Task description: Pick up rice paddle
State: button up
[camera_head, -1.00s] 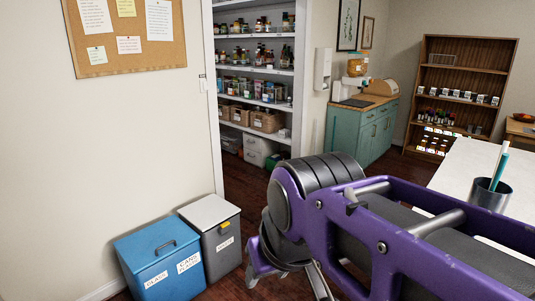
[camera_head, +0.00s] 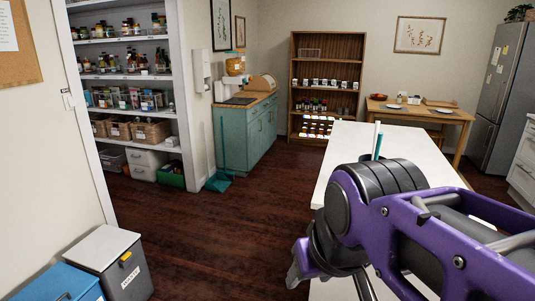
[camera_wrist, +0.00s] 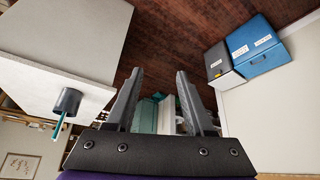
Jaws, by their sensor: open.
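I cannot make out a rice paddle for certain in either view. A dark cup (camera_wrist: 68,101) stands at the edge of the white table (camera_wrist: 60,45) in the wrist view, with a teal stick (camera_wrist: 58,128) in it.
A grey bin (camera_head: 122,272) and a blue bin (camera_head: 60,285) stand at the lower left. Pantry shelves (camera_head: 130,78), a teal cabinet (camera_head: 240,133), a wooden shelf unit (camera_head: 327,87) and a wooden table (camera_head: 420,112) line the back.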

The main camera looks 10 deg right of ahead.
aim_at(377, 127)
jog(key=z, duration=1)
jog(key=i, duration=0.5)
